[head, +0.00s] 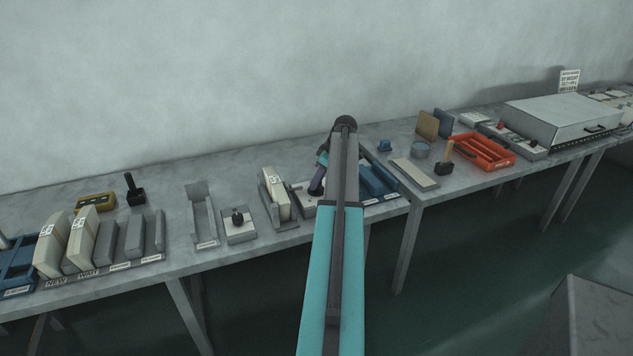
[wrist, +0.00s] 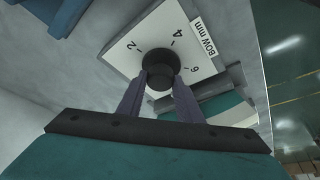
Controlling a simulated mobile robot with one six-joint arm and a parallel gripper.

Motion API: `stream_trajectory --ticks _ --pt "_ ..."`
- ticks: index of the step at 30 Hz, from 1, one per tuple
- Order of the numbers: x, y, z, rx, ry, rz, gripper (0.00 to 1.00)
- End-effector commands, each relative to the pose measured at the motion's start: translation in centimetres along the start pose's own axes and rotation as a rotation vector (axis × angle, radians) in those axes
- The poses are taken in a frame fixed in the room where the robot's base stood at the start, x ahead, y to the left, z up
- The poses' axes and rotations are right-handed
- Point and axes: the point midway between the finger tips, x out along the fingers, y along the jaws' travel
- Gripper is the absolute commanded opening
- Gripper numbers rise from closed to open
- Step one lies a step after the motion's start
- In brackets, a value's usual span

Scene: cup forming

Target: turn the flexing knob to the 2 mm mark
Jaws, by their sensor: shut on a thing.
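The flexing knob (wrist: 162,62) is a dark round knob on a white dial plate (wrist: 120,48) marked 2, 4 and 6, with a "BOW mm" label (wrist: 202,37). My gripper (wrist: 160,78) has its two purple fingers on either side of the knob, shut on it. I cannot make out a pointer, so the setting is unclear. In the head view my arm comes down over the bench, and a purple finger (head: 317,181) shows above the pale knob plate (head: 304,198). The knob itself is hidden there.
Left of the arm stand a holder with cream blocks (head: 277,195), another knob box (head: 239,227) and an empty grey holder (head: 202,216). Blue trays (head: 378,182) are close on the right. An orange tray (head: 482,150) is further right.

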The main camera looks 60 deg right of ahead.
Motion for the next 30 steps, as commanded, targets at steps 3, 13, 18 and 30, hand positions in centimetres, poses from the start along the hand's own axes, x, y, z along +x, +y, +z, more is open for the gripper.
stream_trajectory --ticks 3,13,18,30 --pt "0.12 -0.26 0.07 0.020 -0.002 -0.002 0.10" --pt "0.21 -0.39 0.17 0.161 -0.003 0.060 0.10" --pt "0.21 -0.50 0.18 0.279 -0.003 0.109 0.10" --pt "0.16 -0.66 0.02 0.579 -0.004 0.235 0.10"
